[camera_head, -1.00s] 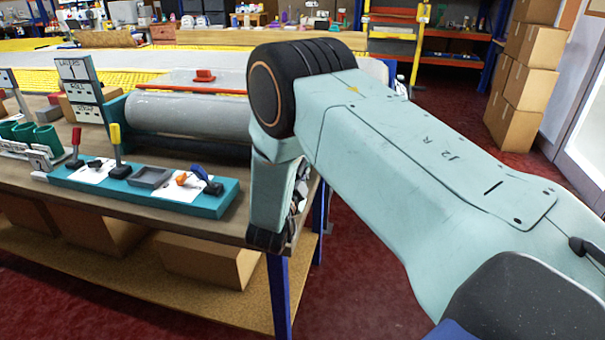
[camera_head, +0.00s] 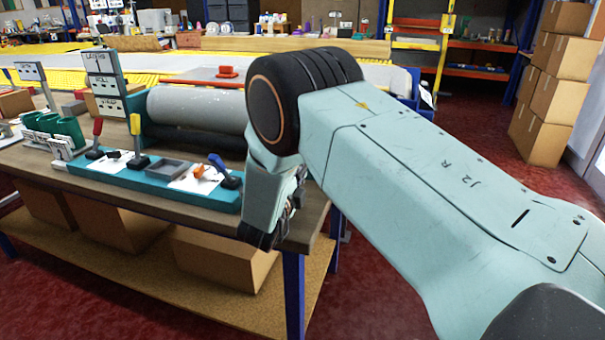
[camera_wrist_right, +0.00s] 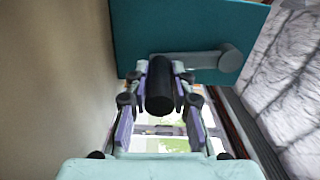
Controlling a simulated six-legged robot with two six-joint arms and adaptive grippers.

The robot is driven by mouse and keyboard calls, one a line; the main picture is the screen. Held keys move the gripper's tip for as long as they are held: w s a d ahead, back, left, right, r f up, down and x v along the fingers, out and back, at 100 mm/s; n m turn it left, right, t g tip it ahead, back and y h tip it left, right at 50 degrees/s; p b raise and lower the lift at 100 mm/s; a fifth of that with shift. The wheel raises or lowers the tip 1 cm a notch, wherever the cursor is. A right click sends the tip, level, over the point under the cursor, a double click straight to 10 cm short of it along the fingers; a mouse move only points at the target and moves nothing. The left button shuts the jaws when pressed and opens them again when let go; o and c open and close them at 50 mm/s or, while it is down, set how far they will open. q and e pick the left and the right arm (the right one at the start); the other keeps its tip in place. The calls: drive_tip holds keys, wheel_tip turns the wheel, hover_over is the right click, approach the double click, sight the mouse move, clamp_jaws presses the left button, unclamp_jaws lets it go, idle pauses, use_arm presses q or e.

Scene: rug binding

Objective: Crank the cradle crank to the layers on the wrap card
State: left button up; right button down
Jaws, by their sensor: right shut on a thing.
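The cradle crank shows in the right wrist view as a grey arm (camera_wrist_right: 190,61) on the teal end plate (camera_wrist_right: 215,20), with a black handle (camera_wrist_right: 160,92). My right gripper (camera_wrist_right: 160,72) is shut on that handle, one finger on each side. In the head view my own arm hides the crank and most of the gripper. The teal cradle holds a grey roll (camera_head: 198,107). The wrap card (camera_head: 104,82) stands upright at the cradle's left as stacked white panels; the top seems to read "LAYERS", and its value is too small to read. My left gripper is not in view.
Cardboard boxes (camera_head: 555,95) are stacked at the right. The red floor right of the bench is clear.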

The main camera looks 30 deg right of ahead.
drive_tip(key=shift+w+a+r, duration=0.1)
drive_tip(key=shift+w+a, duration=0.05)
drive_tip(key=shift+w, duration=0.1)
drive_tip(key=c, duration=1.1)
unclamp_jaws()
drive_tip(key=shift+c, duration=0.2)
drive_tip(key=shift+s, duration=0.1)
drive_tip(key=v, duration=0.7)
drive_tip(key=shift+s+a, duration=0.1)
drive_tip(key=shift+s, duration=0.1)
